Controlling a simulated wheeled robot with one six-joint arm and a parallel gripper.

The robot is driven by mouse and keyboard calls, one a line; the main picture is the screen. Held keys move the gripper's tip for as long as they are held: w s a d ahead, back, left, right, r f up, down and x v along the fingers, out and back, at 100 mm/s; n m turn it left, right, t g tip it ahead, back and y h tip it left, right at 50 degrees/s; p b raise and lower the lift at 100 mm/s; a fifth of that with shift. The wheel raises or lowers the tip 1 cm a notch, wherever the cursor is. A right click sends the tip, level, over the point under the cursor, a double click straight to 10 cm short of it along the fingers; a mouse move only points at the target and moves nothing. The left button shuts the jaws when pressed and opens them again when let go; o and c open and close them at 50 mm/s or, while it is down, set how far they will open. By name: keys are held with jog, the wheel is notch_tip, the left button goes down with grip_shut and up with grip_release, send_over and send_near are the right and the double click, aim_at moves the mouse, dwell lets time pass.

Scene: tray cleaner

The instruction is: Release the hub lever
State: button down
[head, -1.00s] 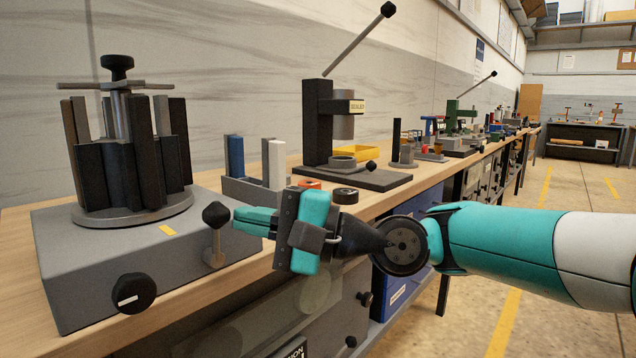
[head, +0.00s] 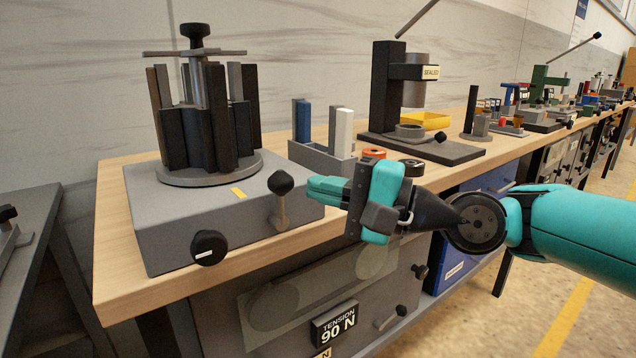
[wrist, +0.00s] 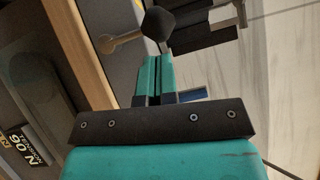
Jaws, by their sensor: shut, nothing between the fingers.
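The hub fixture (head: 208,125) stands on a grey base box (head: 160,220) on the bench, with upright dark blocks around a central post and a T-handle on top. A lever with a black ball knob (head: 280,183) stands upright at the base's front right corner. The knob also shows in the wrist view (wrist: 158,22). My gripper (head: 318,191) is shut and empty, its teal fingertips just right of the lever in the head view. In the wrist view, the fingertips (wrist: 157,62) point at the knob; I cannot tell whether they touch it.
A black dial (head: 208,247) is on the base's front face. A grey holder (head: 322,158) with blue and white blocks stands behind my gripper. A press (head: 400,95) stands further right. Below the bench top is a "TENSION 90 N" sign (head: 335,322).

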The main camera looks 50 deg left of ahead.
jog(key=w+a+f+b+v, duration=0.1)
jog(key=b+v, duration=0.9)
jog(key=v, duration=0.1)
jog(key=shift+w+d, duration=0.25)
jog(key=shift+w, duration=0.25)
jog(key=shift+r, duration=0.2)
jog(key=shift+d, duration=0.1)
